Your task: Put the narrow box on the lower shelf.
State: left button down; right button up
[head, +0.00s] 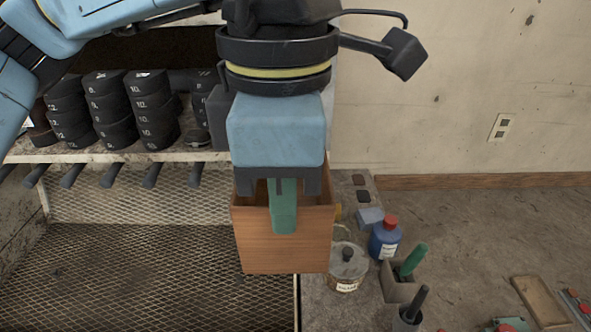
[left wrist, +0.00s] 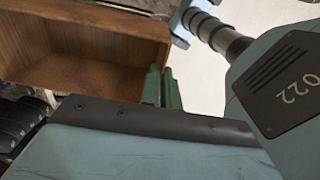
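The narrow box (head: 257,250) is a brown wooden, open-topped box hanging under my left gripper in the head view. My left gripper (head: 284,208) has green fingers at the box's near wall. One finger lies over the outside of that wall; the inner side is hidden. In the left wrist view the box (left wrist: 85,75) shows its open inside, and the green fingers (left wrist: 163,88) sit close together at its wall edge. The lower shelf (head: 150,275) is a mesh surface at the left, beneath the upper shelf (head: 95,153). My right gripper is not in view.
Several stacks of black weights (head: 112,110) stand on the upper shelf, with black pegs below its edge. A jar (head: 347,268), a blue bottle (head: 384,240) and green-handled tool holder (head: 402,280) stand right of the box. The mesh shelf looks clear.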

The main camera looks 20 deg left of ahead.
pick_arm(q)
jog(key=shift+w+a+f, duration=0.2)
jog(key=shift+w, duration=0.3)
jog(key=shift+w+a+f, duration=0.15)
jog(key=shift+w+a, duration=0.05)
jog(key=shift+w, duration=0.3)
jog(key=w, duration=0.1)
jog(key=w+f, duration=0.1)
jog(key=w, duration=0.1)
jog(key=w+a+p, duration=0.1)
jog(key=shift+w+a+f, duration=0.1)
jog(key=shift+w+f, duration=0.1)
jog(key=shift+w, duration=0.05)
jog(key=shift+w+a+f, duration=0.15)
jog(key=shift+w, duration=0.4)
jog(key=shift+w+f, duration=0.1)
jog(key=shift+w, duration=0.05)
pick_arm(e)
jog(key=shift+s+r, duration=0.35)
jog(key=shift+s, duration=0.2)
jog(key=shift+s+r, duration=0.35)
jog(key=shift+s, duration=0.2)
